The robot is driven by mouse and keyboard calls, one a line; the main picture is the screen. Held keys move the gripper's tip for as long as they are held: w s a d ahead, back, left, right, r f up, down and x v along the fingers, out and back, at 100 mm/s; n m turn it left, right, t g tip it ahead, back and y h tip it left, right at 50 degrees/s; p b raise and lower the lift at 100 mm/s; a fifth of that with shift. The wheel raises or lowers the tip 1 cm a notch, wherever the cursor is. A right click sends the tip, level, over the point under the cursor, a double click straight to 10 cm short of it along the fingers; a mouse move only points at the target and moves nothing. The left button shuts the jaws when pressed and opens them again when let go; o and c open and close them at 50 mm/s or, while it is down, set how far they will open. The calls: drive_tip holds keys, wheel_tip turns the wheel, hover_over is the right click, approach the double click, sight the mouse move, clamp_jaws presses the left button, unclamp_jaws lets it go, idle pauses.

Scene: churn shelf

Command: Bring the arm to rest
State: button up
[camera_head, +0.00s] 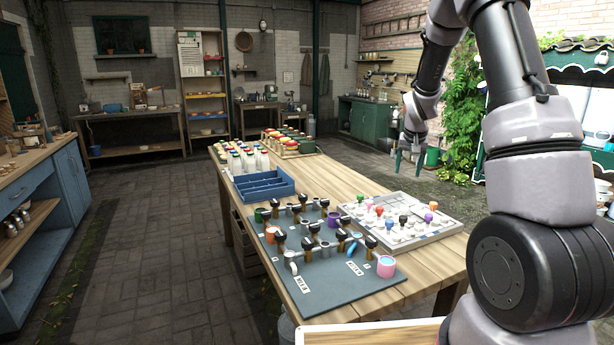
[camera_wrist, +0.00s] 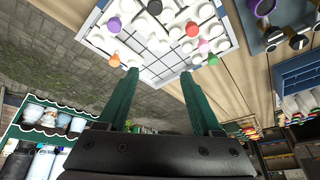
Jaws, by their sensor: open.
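The fingertips point towards a white tray (camera_wrist: 158,68) with coloured knobs; in the head view this tray (camera_head: 412,240) lies on the table. A gap to the tray appears to remain, though its size is hard to judge.
A grey board (camera_head: 330,292) with valves, pipes and cups covers the table's near left. Behind it stand a blue crate (camera_head: 265,188), white bottles (camera_head: 247,161) and a rack of jars (camera_head: 290,148). A blue cabinet (camera_head: 52,200) stands left. The paved floor (camera_head: 150,230) between is clear.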

drive_tip(key=s+a+r+t+y, duration=0.1)
drive_tip(key=s+a+r, duration=0.2)
drive_tip(key=s+r, duration=0.45)
drive_tip(key=s+a+r+y, duration=0.1)
drive_tip(key=s+a+r, duration=0.2)
drive_tip(key=s+r, duration=0.5)
drive_tip(key=s+a+r+t, duration=0.1)
drive_tip(key=s+a+r, duration=0.2)
drive_tip(key=s, duration=0.6)
drive_tip(key=s+a+r+y, duration=0.1)
drive_tip(key=s+a+r, duration=0.2)
drive_tip(key=s, duration=0.7)
drive_tip(key=shift+s+r+n+t, duration=0.2)
drive_tip(key=shift+r+n+t, duration=0.15)
drive_tip(key=shift+r, duration=0.2)
